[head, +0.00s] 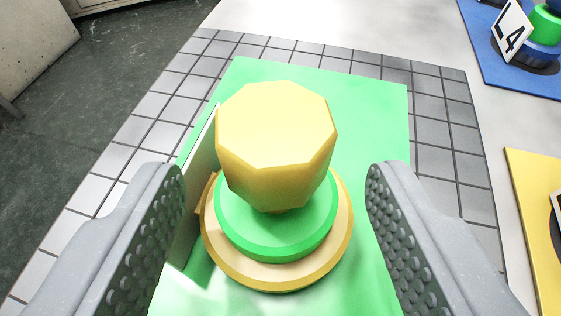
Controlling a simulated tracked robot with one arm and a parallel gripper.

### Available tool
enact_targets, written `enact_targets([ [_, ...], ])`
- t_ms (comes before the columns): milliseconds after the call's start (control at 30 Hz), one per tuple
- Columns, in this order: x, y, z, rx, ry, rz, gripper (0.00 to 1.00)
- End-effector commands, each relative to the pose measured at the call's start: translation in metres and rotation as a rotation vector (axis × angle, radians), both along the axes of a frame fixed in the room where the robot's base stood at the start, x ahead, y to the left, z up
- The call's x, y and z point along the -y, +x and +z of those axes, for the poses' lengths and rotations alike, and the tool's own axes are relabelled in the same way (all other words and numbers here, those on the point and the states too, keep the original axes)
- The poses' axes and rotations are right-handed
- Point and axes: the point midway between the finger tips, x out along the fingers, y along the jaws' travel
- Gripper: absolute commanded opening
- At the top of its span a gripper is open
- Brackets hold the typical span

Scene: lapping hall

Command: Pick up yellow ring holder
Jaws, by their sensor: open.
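The yellow ring holder (275,135) has a faceted, octagonal yellow top and stands upright in the middle of the head view. Below its top is a green ring (275,238), and below that a wider pale yellow round base (277,277). It stands on a green mat (375,112). My gripper (275,190) is open, with one grey studded finger to the left of the holder and one to the right. Both fingers are apart from it, with a gap on each side. The holder's stem is hidden under its top.
A thin upright plate (203,155) stands close at the holder's left. Grey tiles (440,130) border the mat on a pale table (400,30). A blue mat (485,50) with a "4" card (512,32) lies at upper right. A yellow mat (525,185) lies at right.

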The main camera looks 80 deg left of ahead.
Motion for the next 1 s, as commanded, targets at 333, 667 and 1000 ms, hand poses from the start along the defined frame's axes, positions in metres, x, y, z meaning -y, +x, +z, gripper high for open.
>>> enact_targets([
  [333, -0.041, 0.005, -0.012, -0.001, -0.001, 0.004, 0.55],
  [667, -0.049, 0.007, -0.013, 0.001, 0.000, 0.001, 0.55],
  [1000, -0.049, 0.007, -0.013, 0.001, 0.000, 0.001, 0.00],
])
